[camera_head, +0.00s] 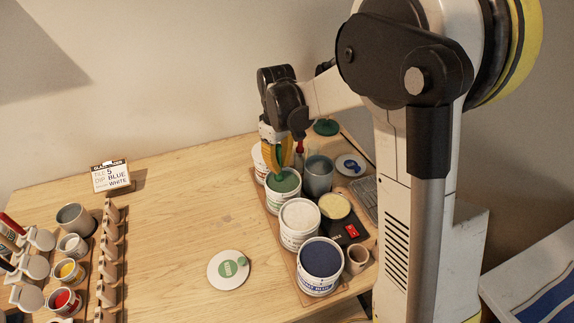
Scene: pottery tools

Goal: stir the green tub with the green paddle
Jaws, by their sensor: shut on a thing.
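The green tub (284,194) is a white tub with green contents, standing upright in a row of tubs on a wooden board. My gripper (279,156) is directly above it, pointing down, with its yellow-orange fingers shut on the green paddle (279,174). Only a small green part of the paddle shows between the fingers and the tub. Its lower end appears to be inside the tub's mouth; how deep it reaches is hidden.
A white-glaze tub (300,221) and a dark blue tub (320,262) stand in front. A grey pot (318,174) stands close on the right. A lid (228,269) lies on the otherwise clear table middle. Racked cups and a sign (112,177) are left.

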